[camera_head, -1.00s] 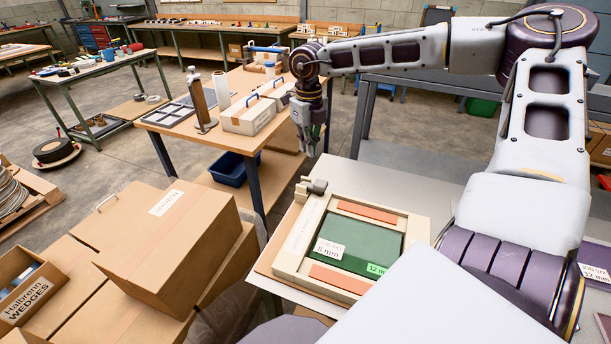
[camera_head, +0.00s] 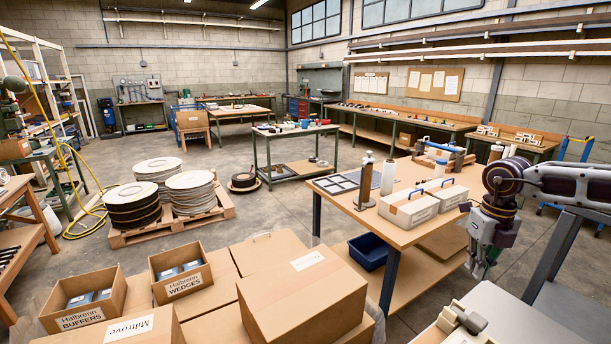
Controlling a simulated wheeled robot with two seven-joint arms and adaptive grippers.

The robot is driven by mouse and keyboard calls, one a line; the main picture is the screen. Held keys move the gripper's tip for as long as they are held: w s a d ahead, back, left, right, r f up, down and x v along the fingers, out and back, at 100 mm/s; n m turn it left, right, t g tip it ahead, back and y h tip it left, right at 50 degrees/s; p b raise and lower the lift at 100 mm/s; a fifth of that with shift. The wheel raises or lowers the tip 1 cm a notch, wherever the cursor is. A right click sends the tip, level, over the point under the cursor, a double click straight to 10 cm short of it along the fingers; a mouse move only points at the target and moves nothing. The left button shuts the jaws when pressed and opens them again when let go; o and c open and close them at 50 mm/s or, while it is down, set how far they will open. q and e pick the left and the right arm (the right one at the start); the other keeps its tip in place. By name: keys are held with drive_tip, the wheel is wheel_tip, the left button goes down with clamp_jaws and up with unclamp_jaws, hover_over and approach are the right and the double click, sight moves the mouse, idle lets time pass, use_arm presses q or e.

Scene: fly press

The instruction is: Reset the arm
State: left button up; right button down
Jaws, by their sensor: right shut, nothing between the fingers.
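My right arm (camera_head: 575,182) comes in from the right edge, its forearm roughly level, with the wrist pointing down. My right gripper (camera_head: 483,262) hangs from it with its fingers shut and empty, in the air to the right of the wooden table (camera_head: 408,232) and above the grey bench (camera_head: 520,318). A cream fixture (camera_head: 462,320) shows only its top corner on the grey bench at the bottom edge; the rest is cut off. My left gripper is out of view.
White boxes with blue handles (camera_head: 408,210) stand on the wooden table. Cardboard cartons (camera_head: 300,292) fill the lower middle, with open boxes of parts (camera_head: 82,303) at left. A pallet of reels (camera_head: 135,234) stands on the floor. Open floor (camera_head: 270,212) lies between.

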wheel_tip(320, 180, up, 9)
drive_tip(key=p, duration=0.8)
drive_tip(key=shift+f, duration=0.2)
drive_tip(key=shift+r+p, duration=0.55)
drive_tip(key=shift+p, duration=0.05)
